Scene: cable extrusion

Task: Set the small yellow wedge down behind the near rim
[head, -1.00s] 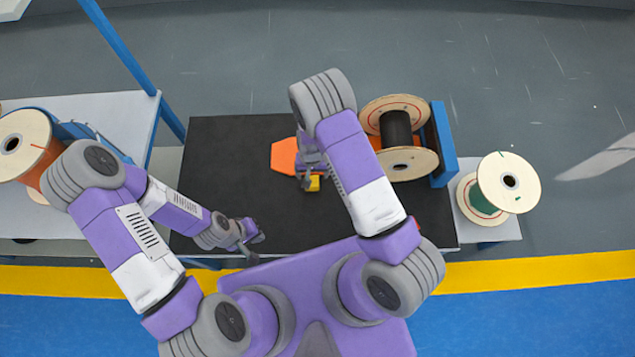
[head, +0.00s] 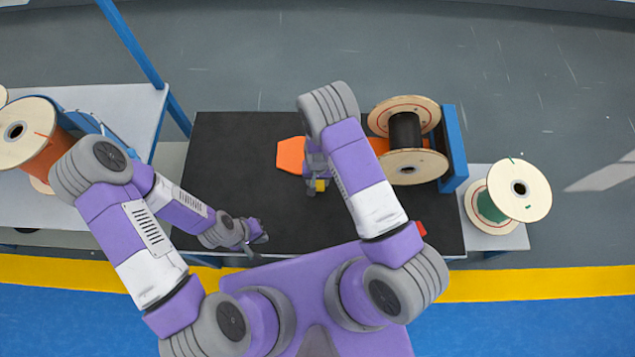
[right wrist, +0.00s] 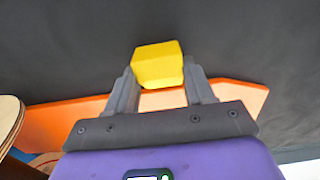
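The small yellow wedge (head: 321,185) is between the fingertips of my right gripper (head: 313,184), over the black table top. In the right wrist view the yellow wedge (right wrist: 157,63) sits between both fingers, which touch its sides. A spool of black cable (head: 405,131) stands at the right of the table, with a wooden near rim (head: 410,167) and a far rim (head: 401,108). The gripper is left of the near rim. My left gripper (head: 258,234) hangs over the table's near left part with nothing visible in it; its finger gap is too small to judge.
A blue upright (head: 454,148) stands right of the spool. A red object (head: 421,229) is at the table's near right. The black table (head: 225,150) is clear at left.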

